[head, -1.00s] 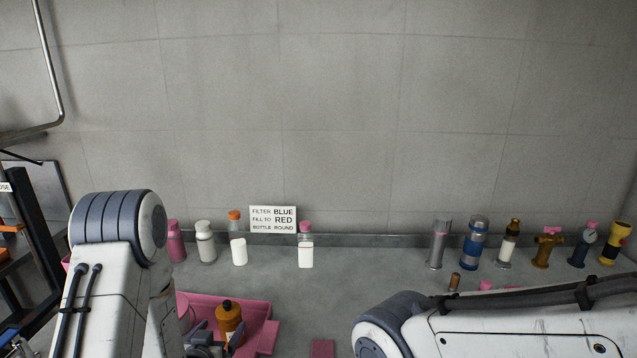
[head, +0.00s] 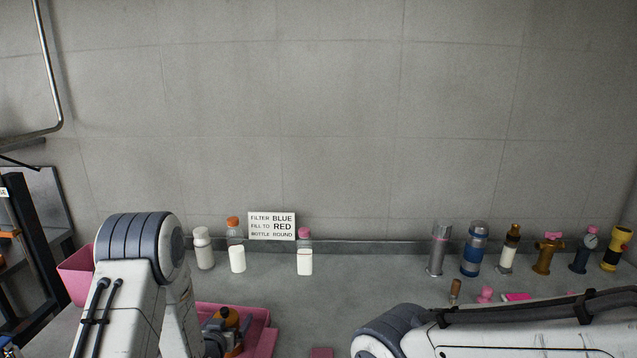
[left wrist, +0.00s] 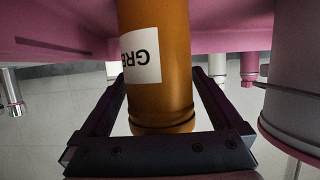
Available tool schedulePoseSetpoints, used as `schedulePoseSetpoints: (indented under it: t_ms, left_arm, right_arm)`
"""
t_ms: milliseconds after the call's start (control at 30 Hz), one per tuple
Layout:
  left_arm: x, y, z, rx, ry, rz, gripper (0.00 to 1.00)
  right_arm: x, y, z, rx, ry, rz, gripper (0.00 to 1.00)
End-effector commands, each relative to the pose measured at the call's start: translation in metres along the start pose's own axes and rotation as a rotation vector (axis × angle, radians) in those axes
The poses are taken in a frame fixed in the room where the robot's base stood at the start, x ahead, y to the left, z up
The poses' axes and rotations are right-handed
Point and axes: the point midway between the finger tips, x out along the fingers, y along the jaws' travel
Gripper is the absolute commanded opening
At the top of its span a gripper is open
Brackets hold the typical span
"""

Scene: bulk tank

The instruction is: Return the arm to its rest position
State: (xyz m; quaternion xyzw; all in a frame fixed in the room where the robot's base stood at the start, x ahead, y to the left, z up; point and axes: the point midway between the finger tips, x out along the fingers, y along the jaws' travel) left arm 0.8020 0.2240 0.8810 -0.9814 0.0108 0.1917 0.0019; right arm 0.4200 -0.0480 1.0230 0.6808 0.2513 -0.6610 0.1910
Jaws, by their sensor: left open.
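My left gripper (head: 226,342) is low in the head view, partly hidden by my left arm and the bottom edge. Its jaws are open, with one finger on each side of an amber bottle with a dark cap (head: 228,319) at the pink tray (head: 262,336). In the left wrist view the open fingers (left wrist: 158,80) flank the amber bottle (left wrist: 178,85), whose white label starts "GRE" and appears upside down. Whether a finger touches it I cannot tell. My right arm's link crosses the lower right; its gripper is out of view.
Along the wall stand a white bottle (head: 203,248), an orange-capped bottle (head: 237,258), a pink-capped bottle (head: 305,262), a sign (head: 271,226), a steel cylinder (head: 438,250), a blue cylinder (head: 474,250) and several fittings. A pink bin (head: 76,277) is at left. The mid-counter is mostly clear.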

Motion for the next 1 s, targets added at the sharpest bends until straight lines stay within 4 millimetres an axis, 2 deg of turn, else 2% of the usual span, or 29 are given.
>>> schedulePoseSetpoints:
  t_ms: [167,267,567,700,1000]
  left_arm:
    - [-0.004,0.000,-0.001,0.000,0.000,0.000,1.00]
    - [-0.013,-0.001,-0.002,0.000,0.000,-0.001,1.00]
    - [-0.069,-0.001,-0.001,-0.001,-0.001,-0.001,1.00]
    - [-0.091,-0.001,-0.007,-0.001,-0.007,-0.001,1.00]
    - [-0.111,0.000,-0.007,0.000,-0.004,0.001,1.00]
  right_arm:
    - [-0.001,0.000,0.000,0.000,0.000,0.000,1.00]
    - [0.000,0.000,0.000,0.000,0.000,0.000,1.00]
    - [0.011,0.001,0.001,0.000,0.000,0.000,1.00]
    - [-0.017,-0.001,-0.001,0.000,0.000,0.000,1.00]
    - [-0.055,-0.004,-0.003,0.000,0.000,0.000,1.00]
